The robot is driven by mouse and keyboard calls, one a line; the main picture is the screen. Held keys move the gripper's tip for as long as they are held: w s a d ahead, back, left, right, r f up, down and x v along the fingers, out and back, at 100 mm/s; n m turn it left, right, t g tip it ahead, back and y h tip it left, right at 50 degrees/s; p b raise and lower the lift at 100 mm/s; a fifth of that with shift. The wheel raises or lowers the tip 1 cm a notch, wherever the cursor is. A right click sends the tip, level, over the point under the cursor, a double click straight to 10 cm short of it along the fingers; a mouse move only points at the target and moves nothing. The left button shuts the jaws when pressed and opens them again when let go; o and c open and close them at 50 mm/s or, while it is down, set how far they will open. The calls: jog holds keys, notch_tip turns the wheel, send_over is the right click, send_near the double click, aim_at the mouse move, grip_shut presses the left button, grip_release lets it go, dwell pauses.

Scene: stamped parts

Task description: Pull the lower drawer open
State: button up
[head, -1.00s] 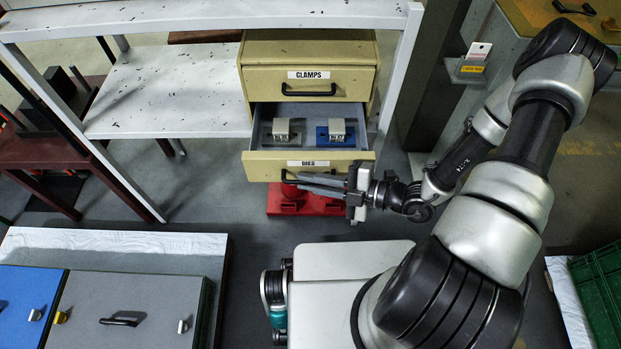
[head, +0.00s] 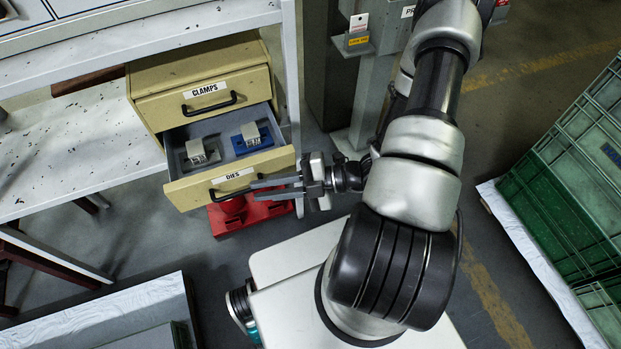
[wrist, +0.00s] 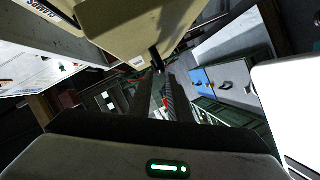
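The lower drawer (head: 190,192), labelled DIES, stands pulled out of the beige cabinet (head: 168,82). Its inside shows a metal block on a grey base (head: 198,153) and one on a blue base (head: 252,137). Its black bar handle (head: 222,192) is on the front. My gripper (head: 253,190) is at the right end of this handle, its two fingers apart with a gap between them. In the wrist view the fingers (wrist: 158,82) point toward the dark handle (wrist: 156,58) near their tips; contact cannot be told. The upper drawer (head: 205,100), labelled CLAMPS, is closed.
A red object (head: 240,214) lies on the floor under the drawer. A white shelf frame (head: 291,60) stands beside the cabinet. A grey post (head: 375,90) with a small tag holder is behind my arm. Green crates (head: 560,190) stand at the right.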

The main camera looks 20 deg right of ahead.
jog(key=v, duration=1.1)
jog(key=shift+p, duration=0.35)
jog(key=shift+d, duration=0.1)
